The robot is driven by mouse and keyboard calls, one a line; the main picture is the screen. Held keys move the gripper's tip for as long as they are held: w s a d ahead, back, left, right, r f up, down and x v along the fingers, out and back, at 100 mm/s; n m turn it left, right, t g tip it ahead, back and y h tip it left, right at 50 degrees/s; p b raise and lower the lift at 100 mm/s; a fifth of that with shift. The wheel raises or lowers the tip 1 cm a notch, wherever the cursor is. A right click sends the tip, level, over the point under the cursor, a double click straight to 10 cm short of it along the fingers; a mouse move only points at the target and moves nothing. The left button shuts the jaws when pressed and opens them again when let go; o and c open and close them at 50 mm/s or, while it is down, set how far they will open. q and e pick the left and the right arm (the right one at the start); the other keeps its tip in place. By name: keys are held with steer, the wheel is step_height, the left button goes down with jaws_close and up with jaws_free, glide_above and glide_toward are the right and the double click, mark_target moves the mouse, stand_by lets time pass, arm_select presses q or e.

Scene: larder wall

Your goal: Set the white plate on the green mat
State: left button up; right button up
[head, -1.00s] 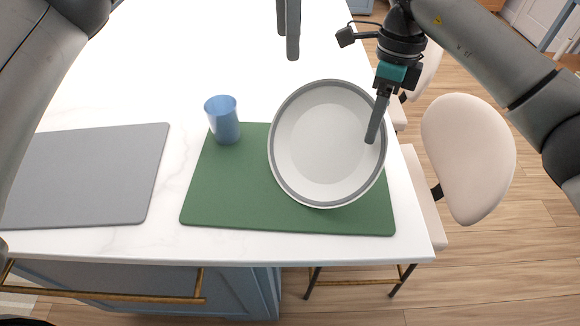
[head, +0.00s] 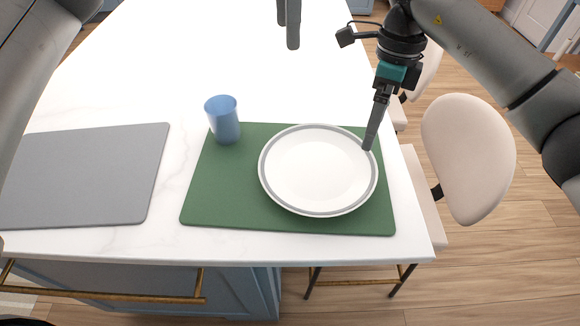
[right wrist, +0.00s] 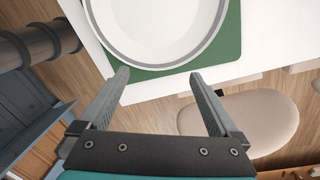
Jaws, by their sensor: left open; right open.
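The white plate (head: 318,170) with a grey rim band lies on the right part of the green mat (head: 225,190). In the right wrist view the plate (right wrist: 160,25) and a strip of the mat (right wrist: 185,65) show beyond the fingers. My right gripper (head: 372,140) is at the plate's upper right edge; in its wrist view (right wrist: 160,85) the fingers are spread apart with nothing between them and the rim just ahead. My left gripper (head: 289,30) is at the top of the head view, above the counter and away from the plate, holding nothing visible.
A blue cup (head: 223,120) stands at the mat's upper left edge. A grey mat (head: 85,175) lies bare on the left of the white counter (head: 160,90). Beige chairs (head: 467,155) stand past the counter's right edge. The far counter is clear.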

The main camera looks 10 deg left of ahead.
step_height(320, 180, up, 12)
steer(key=w, duration=0.1)
steer(key=shift+w+d, duration=0.15)
steer(key=shift+d, duration=0.05)
stand_by(0.3)
steer(key=shift+f, duration=0.1)
